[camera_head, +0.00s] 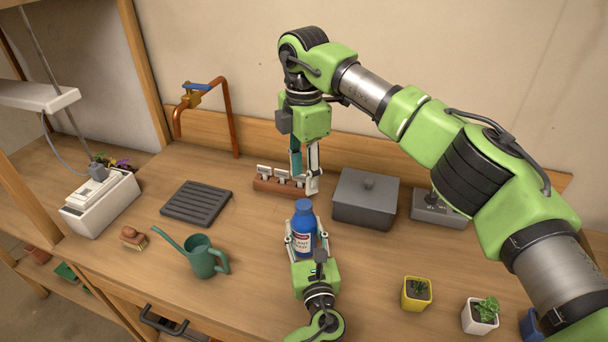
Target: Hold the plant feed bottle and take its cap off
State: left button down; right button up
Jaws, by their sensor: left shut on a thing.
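The plant feed bottle (303,239) is blue with a pale label and stands upright on the wooden bench. Its blue cap (303,205) is on top. My left gripper (306,243) is shut on the bottle from the front, with a finger on either side of its lower body.
The tag block (265,186) stands behind the bottle. A grey lidded box (365,201) is to its right. A green watering can (201,259), a brush (132,237) and a dark slatted tray (196,203) are to the left. Potted plants (417,292) stand at the front right.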

aim_at(304, 204)
jog(key=m, duration=0.9)
jog(key=shift+f, duration=4)
jog(key=shift+c, duration=0.5)
